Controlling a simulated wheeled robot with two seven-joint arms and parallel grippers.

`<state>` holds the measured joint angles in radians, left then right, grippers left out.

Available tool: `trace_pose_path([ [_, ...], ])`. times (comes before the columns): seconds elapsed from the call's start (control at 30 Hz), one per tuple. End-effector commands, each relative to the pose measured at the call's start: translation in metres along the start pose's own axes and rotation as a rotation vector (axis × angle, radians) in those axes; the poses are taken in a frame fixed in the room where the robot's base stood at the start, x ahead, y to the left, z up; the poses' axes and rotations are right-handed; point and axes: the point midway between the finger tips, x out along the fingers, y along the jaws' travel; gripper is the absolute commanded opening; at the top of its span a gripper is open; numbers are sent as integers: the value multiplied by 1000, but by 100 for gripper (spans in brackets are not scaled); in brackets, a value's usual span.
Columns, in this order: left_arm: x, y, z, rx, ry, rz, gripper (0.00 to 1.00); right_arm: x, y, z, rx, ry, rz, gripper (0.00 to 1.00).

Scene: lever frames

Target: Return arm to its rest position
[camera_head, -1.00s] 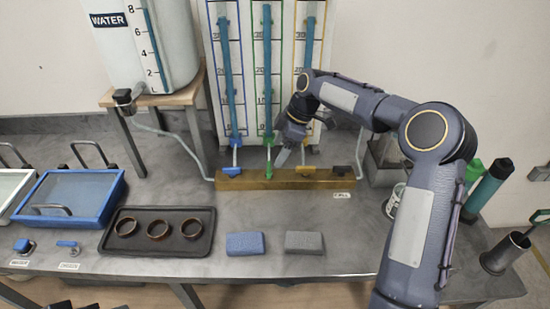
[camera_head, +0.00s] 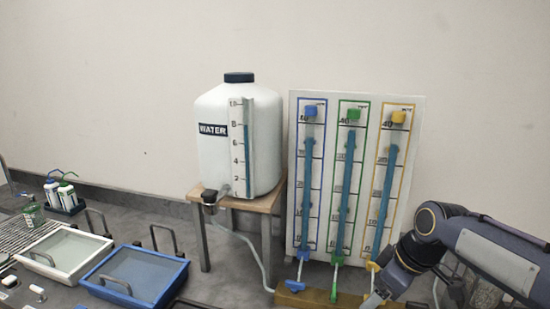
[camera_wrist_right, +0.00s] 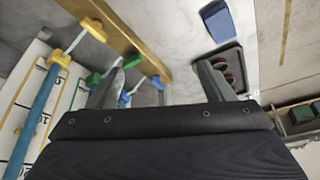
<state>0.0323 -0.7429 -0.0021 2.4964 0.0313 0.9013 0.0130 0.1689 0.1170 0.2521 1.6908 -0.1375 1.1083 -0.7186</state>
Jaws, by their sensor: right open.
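My right arm enters the head view from the lower right. Its gripper (camera_head: 376,299) is by the right end of the wooden valve bar (camera_head: 318,299), near the yellow fitting (camera_head: 373,266), with the fingertips at the frame's lower edge. In the right wrist view the two fingers stand apart, so the gripper (camera_wrist_right: 160,82) is open, with nothing seen held between them. The wooden bar (camera_wrist_right: 112,28) and its coloured levers show beyond the fingers. I cannot tell whether a finger touches a lever. My left gripper is not in view.
The white gauge board (camera_head: 346,180) with three blue-filled tubes stands behind the bar. A white water tank (camera_head: 235,150) sits on a small wooden stand (camera_head: 250,204). A blue-framed tray (camera_head: 135,276) and a white-framed tray (camera_head: 65,249) lie at left.

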Motion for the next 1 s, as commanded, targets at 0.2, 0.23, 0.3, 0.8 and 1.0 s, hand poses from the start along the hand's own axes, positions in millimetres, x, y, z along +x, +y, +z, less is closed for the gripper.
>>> trace_pose_path([
  [0.2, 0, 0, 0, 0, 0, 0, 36, -28, -78, 80, 421, 94, 73, 75],
  [0.23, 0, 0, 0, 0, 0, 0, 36, -28, -88, 89, 479, 113, 75, 75],
  [0.3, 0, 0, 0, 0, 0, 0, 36, -24, -111, 110, 606, 157, 72, 75],
  [0.8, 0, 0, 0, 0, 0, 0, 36, 2, -164, 150, 922, 273, 17, 75],
  [1.0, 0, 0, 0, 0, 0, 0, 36, 2, -164, 150, 920, 272, 17, 75],
])
